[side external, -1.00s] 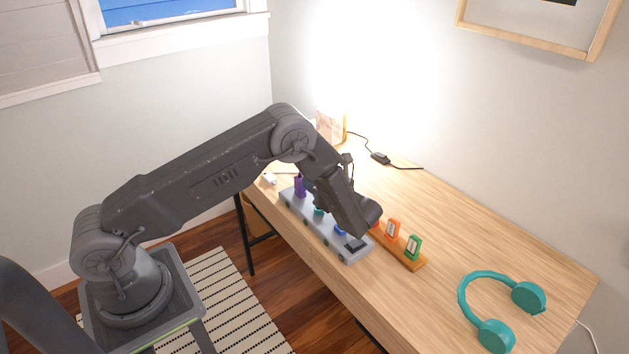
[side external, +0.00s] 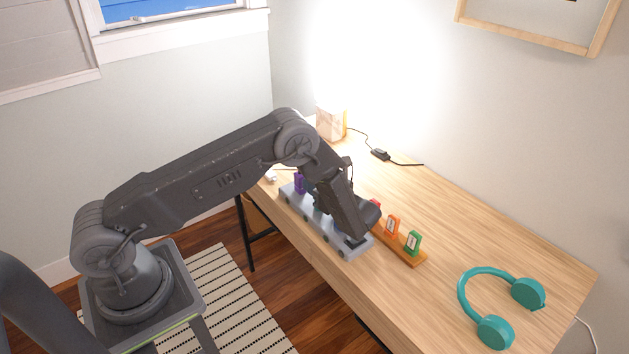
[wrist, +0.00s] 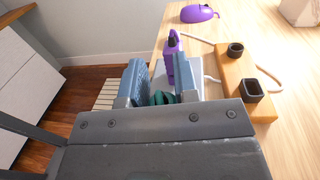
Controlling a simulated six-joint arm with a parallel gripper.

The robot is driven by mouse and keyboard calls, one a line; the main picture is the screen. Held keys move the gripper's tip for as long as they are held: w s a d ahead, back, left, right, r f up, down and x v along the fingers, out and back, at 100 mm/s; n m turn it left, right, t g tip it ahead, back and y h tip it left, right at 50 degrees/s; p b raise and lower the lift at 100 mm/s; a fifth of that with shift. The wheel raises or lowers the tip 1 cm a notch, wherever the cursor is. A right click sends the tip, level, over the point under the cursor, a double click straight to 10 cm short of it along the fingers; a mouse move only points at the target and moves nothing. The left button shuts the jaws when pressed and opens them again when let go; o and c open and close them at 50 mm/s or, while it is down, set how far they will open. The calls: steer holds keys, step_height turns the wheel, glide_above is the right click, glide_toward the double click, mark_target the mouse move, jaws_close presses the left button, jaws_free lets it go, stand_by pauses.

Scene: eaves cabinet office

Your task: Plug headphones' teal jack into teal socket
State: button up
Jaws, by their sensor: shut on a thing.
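My gripper (wrist: 161,90) has its two blue-grey fingers on either side of the dark teal jack (wrist: 163,97), shut on it. The jack shows only in part, low between the fingers. It is over or at the grey socket strip (wrist: 209,88); the teal socket is hidden, so I cannot tell whether the jack is in it. In the side view my arm covers the gripper and part of the strip (side external: 349,251). The teal headphones (side external: 495,333) lie at the desk's front right, apart from the arm.
A purple plug (wrist: 171,62) stands upright in the strip just beyond my fingers. A wooden rack (side external: 405,259) with orange (side external: 392,226) and green (side external: 413,243) pieces lies beside the strip. A purple mouse (wrist: 199,13) is farther off. The desk between rack and headphones is clear.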

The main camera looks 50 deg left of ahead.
steer(key=shift+f, duration=0.35)
steer(key=o, duration=1)
steer(key=d, duration=0.4)
steer(key=w+d, duration=0.1)
steer(key=d, duration=0.4)
steer(key=w+d, duration=0.1)
steer(key=d, duration=0.3)
steer(key=shift+d, duration=0.35)
